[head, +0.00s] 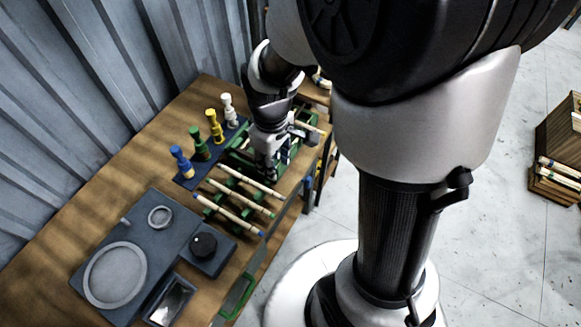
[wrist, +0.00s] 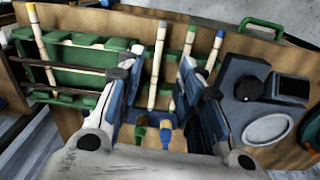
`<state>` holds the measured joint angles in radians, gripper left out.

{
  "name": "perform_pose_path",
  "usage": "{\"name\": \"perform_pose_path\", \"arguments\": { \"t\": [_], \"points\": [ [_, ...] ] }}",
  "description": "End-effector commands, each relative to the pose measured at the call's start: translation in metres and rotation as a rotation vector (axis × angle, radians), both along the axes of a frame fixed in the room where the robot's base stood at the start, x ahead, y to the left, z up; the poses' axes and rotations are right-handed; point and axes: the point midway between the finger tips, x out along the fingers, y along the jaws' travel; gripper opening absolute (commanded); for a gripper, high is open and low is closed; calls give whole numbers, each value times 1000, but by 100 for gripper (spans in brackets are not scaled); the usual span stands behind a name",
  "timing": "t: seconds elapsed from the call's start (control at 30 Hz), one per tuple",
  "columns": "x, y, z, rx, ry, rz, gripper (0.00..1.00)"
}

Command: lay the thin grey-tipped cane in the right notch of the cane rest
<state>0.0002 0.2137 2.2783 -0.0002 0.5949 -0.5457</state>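My gripper (head: 268,172) is low over the bench. Beside that cane lie a green-tipped cane (head: 240,198) and a blue-tipped cane (head: 226,214), roughly parallel across green supports. Another pale cane (wrist: 44,50) lies across a green frame (wrist: 100,57) at the left of the wrist view.
Blue, green, yellow and white upright pieces (head: 198,142) stand on a dark strip behind the canes. A dark slab with a round plate (head: 115,275) and a black knob (head: 203,244) fill the near left bench. Bare wood (head: 120,165) lies along the wall.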

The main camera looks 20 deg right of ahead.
Motion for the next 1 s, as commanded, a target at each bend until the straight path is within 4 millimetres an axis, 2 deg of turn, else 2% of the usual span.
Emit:
{"name": "perform_pose_path", "arguments": {
  "t": [0.03,0.2,0.3,0.4,0.5,0.63,1.0],
  "points": [
    [-6,0,25,3,-40,-39,34],
    [-42,0,93,24,-146,-202,34],
    [-68,-1,123,46,-206,-298,34],
    [-95,-1,145,70,-260,-386,34],
    [-117,-1,157,94,-302,-457,34],
    [-135,-1,165,115,-333,-515,34],
    [-142,-1,167,123,-345,-538,34]
  ]
}}
